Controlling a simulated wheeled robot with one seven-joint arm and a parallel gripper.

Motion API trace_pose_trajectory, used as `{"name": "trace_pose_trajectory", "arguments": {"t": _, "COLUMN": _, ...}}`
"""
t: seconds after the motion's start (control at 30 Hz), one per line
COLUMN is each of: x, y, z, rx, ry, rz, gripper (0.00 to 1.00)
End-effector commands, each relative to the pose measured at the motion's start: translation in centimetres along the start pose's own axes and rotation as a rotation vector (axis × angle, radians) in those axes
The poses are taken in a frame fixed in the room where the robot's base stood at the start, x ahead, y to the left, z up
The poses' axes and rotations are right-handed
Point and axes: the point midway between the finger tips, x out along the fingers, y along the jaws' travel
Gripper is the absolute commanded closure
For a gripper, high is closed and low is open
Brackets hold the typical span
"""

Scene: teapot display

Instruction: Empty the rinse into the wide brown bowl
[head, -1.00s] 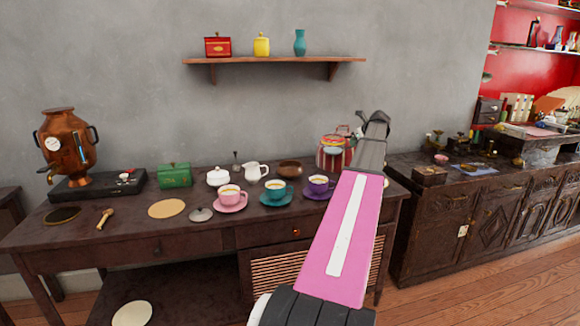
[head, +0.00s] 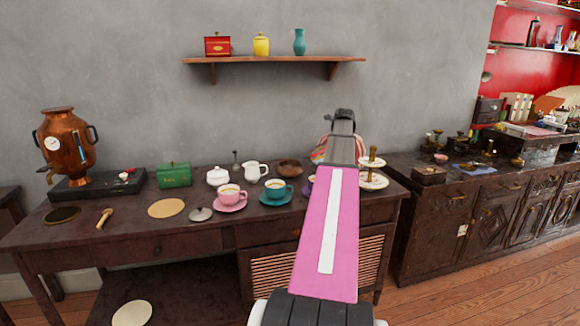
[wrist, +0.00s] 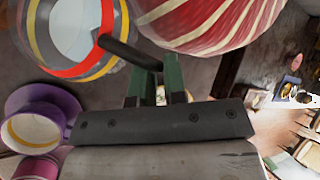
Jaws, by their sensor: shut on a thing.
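The wide brown bowl (head: 290,168) stands on the dark table, left of my forearm, and I cannot see inside it. In the head view only the pot's left edge (head: 324,150) shows past my arm, to the right of the bowl. My gripper's fingers are hidden there. I cannot tell how far the pot is tilted.
A teal cup (head: 276,187), a pink cup (head: 229,194) and a white jug (head: 254,171) stand close to the bowl. A purple cup (wrist: 35,130) is near my gripper. A tiered stand (head: 373,181) is right of my arm. A shelf (head: 275,60) hangs above.

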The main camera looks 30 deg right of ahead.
Motion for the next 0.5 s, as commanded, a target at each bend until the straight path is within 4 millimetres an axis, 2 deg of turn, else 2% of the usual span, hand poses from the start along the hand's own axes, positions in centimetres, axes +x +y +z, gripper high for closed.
{"name": "trace_pose_trajectory", "arguments": {"t": 0.03, "x": -0.6, "y": 0.2, "z": 0.8, "rx": -0.018, "ry": 0.012, "rz": -0.017, "gripper": 1.00}}
{"name": "trace_pose_trajectory", "arguments": {"t": 0.2, "x": -1.6, "y": 0.6, "z": 2.2, "rx": -0.060, "ry": 0.054, "rz": -0.059, "gripper": 1.00}}
{"name": "trace_pose_trajectory", "arguments": {"t": 0.5, "x": -2.6, "y": 0.7, "z": 3.3, "rx": -0.102, "ry": 0.095, "rz": -0.101, "gripper": 1.00}}
